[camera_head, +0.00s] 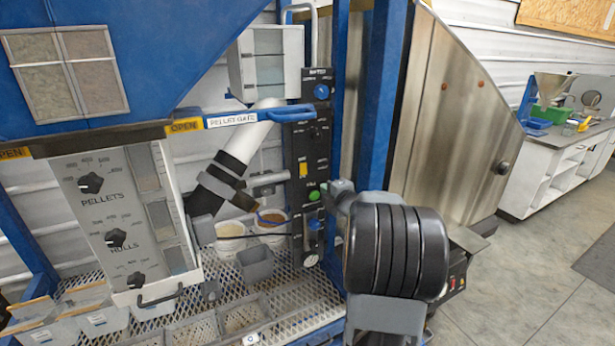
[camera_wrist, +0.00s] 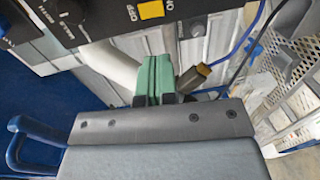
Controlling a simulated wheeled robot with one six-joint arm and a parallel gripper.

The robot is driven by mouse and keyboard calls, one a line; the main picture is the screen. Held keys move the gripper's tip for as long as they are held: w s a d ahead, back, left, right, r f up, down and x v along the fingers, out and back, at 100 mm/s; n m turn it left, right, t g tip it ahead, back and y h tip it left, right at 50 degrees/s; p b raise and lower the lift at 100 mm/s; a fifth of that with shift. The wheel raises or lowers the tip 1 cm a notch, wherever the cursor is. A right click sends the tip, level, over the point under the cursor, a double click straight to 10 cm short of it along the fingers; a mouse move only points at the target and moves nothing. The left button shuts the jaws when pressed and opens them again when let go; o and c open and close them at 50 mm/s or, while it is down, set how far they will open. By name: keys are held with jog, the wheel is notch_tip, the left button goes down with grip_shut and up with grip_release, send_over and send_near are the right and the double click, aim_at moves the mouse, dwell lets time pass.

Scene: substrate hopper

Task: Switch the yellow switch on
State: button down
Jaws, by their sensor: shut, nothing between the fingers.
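The yellow switch (camera_head: 303,169) is a small upright rocker on the tall black control panel (camera_head: 318,90). It also shows at the top of the wrist view (camera_wrist: 151,10), between the OFF and ON labels. I cannot tell which way it is tipped. My gripper (camera_wrist: 153,78) is shut, its green fingers together and empty. In the wrist view the fingertips are below the switch, with a visible gap in the picture. In the head view my dark wrist stands to the right of the panel, with the gripper end close to its lower right part.
The panel also carries a blue knob (camera_head: 321,91) and a green button (camera_head: 314,196). A steel hopper (camera_head: 455,120) stands to the right.

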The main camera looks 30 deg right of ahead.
jog(key=w+p, duration=0.1)
jog(key=w, duration=0.3)
jog(key=w+d+f+p, duration=0.1)
jog(key=w, duration=0.3)
jog(key=w+p, duration=0.1)
jog(key=w, duration=0.4)
jog(key=shift+d+f, duration=0.3)
jog(key=shift+d, duration=0.1)
jog(key=shift+w, duration=0.2)
jog(key=shift+f, duration=0.15)
jog(key=f+b, duration=0.1)
jog(key=b, duration=0.2)
jog(key=shift+w+d+t, duration=0.1)
jog(key=shift+w+t, duration=0.05)
jog(key=shift+t, duration=0.15)
jog(key=shift+r+p, duration=0.55)
jog(key=shift+p, duration=0.05)
jog(key=shift+f, duration=0.15)
jog(key=b, duration=0.5)
send_near(304, 174)
jog(key=s+f, duration=0.2)
jog(key=s, duration=0.4)
jog(key=shift+a, duration=0.3)
